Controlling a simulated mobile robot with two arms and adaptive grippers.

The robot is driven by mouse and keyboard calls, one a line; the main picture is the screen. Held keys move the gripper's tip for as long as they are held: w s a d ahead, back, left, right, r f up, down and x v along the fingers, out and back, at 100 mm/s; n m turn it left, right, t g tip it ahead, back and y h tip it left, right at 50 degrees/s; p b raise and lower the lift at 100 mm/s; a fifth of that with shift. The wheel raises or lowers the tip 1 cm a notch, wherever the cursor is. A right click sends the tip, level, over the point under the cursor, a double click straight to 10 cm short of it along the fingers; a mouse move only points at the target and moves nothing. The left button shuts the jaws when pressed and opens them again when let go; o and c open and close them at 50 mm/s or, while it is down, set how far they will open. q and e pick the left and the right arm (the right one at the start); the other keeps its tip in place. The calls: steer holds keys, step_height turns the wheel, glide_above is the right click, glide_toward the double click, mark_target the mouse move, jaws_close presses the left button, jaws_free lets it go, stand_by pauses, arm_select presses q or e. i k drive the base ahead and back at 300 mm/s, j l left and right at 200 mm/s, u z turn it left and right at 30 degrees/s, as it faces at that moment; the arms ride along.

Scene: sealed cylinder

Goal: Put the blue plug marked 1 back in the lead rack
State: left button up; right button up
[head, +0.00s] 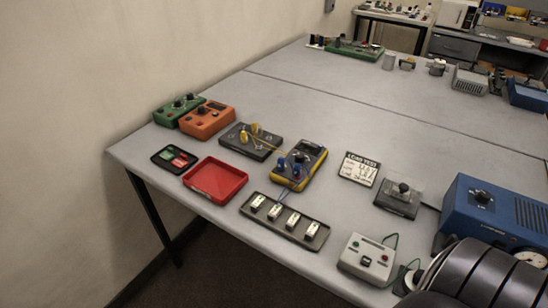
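Blue plugs (282,163) stand on the yellow-edged meter (312,156) in the middle of the table; their number marks are too small to read. Thin blue leads run from them towards a long grey tray (318,239) with several white blocks in it. A dark flat block (251,147) behind and left of the meter carries yellow plugs (257,129), with a yellow lead running to the meter. I cannot tell for certain which holder is the lead rack. Neither gripper shows; a dark ringed arm part of mine fills the lower right corner.
A red tray (216,183), black tray (174,160), orange box (208,121) and green box (179,108) lie left. A load test card (359,169), knobbed box (400,199), grey button box (367,260) and blue unit (484,213) lie right.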

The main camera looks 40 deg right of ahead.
mark_target(281, 163)
steer(key=i+j+z, duration=0.1)
steer(key=z, duration=0.35)
steer(key=i+j+z, duration=0.1)
steer(key=z, duration=0.35)
steer(key=j+z, duration=0.15)
steer(key=z, duration=0.25)
steer(key=i+j+z, duration=0.1)
steer(key=z, duration=0.35)
steer(key=j+z, duration=0.3)
steer(key=j, duration=0.8)
steer(key=j+z, duration=0.25)
steer(key=j, duration=0.9)
steer(key=k, duration=0.05)
